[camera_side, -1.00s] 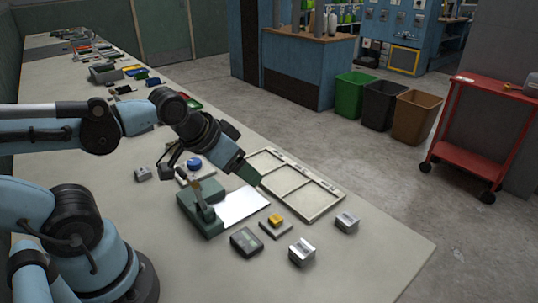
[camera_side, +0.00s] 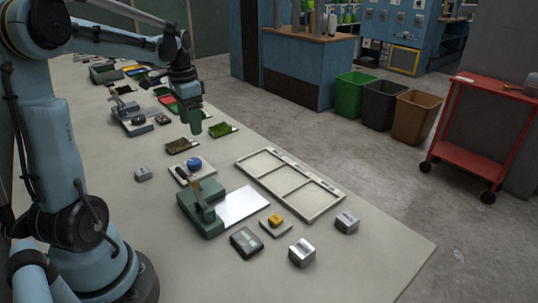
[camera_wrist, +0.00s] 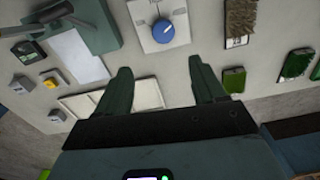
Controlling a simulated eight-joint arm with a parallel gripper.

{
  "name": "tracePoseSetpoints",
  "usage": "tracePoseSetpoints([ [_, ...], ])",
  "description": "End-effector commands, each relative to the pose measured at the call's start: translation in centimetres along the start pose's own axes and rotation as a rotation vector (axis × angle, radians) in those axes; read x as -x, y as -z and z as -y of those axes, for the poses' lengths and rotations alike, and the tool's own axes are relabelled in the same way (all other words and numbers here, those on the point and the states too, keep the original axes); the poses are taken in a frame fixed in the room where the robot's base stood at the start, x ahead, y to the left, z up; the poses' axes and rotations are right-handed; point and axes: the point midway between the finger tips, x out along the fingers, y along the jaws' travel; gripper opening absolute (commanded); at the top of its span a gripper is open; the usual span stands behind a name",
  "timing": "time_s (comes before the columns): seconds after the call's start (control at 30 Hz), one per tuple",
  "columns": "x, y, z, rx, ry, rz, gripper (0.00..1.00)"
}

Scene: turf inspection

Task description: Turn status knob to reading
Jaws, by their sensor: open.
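The status knob is a round blue knob (camera_side: 194,163) on a pale plate (camera_side: 205,176) on the bench, with a small dark piece at the plate's left. In the wrist view the blue knob (camera_wrist: 163,32) shows at the top middle, with a light pointer mark on it. My gripper (camera_side: 195,127) points down above the bench, beyond the knob in the side view and apart from it. In the wrist view its two green fingers stand wide apart with nothing between them, so my gripper (camera_wrist: 160,68) is open and empty. The knob's reading is too small to make out.
A green clamp-like device (camera_side: 203,222) with a white sheet (camera_side: 243,205) stands nearer the camera. A pale divided frame (camera_side: 322,205) lies to the right. Turf samples (camera_side: 222,130) lie near my gripper. Small metal blocks (camera_side: 302,252) and a grey meter (camera_side: 246,242) sit in front.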

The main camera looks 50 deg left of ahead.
Motion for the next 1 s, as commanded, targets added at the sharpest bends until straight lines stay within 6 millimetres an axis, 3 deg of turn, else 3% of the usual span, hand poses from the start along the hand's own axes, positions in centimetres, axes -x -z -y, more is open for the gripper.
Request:
tracePoseSetpoints([
  [0.27, -1.3, -0.4, 1.0, -0.005, -0.017, 0.017, 0.69],
  [0.8, -9.5, -0.5, 0.9, -0.004, -0.015, 0.015, 0.69],
  [1.0, -11.6, -0.5, 0.8, -0.004, -0.015, 0.015, 0.69],
])
